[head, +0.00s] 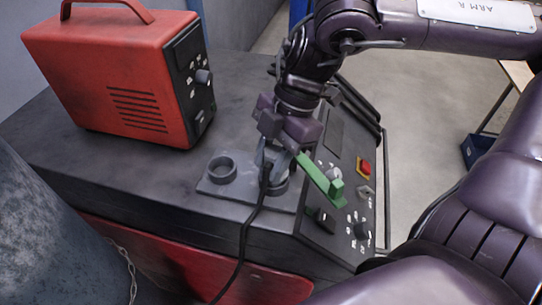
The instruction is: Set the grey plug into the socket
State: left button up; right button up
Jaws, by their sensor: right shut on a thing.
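A flat grey plate (244,194) with ring-shaped sockets lies on top of the dark cabinet. The left ring socket (222,168) is empty and open upward. My right gripper (270,158) points down over the right ring socket (279,184) and is shut on the grey plug (266,163). A black cable (245,236) runs from the plug down over the cabinet's front. The plug is at the right ring, mostly hidden by the gripper; I cannot tell whether it is inside the ring or just above it. My left gripper is out of view.
A red machine (115,85) with a handle stands on the cabinet (60,130) at the left. A green bar (322,181) juts out close to my right gripper, over a sloped panel with knobs and a red button (365,167). A chain hangs at lower left.

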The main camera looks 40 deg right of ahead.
jog(key=shift+f, duration=0.2)
jog(key=o, duration=1.2)
jog(key=b+v, duration=0.1)
jog(key=v, duration=0.7)
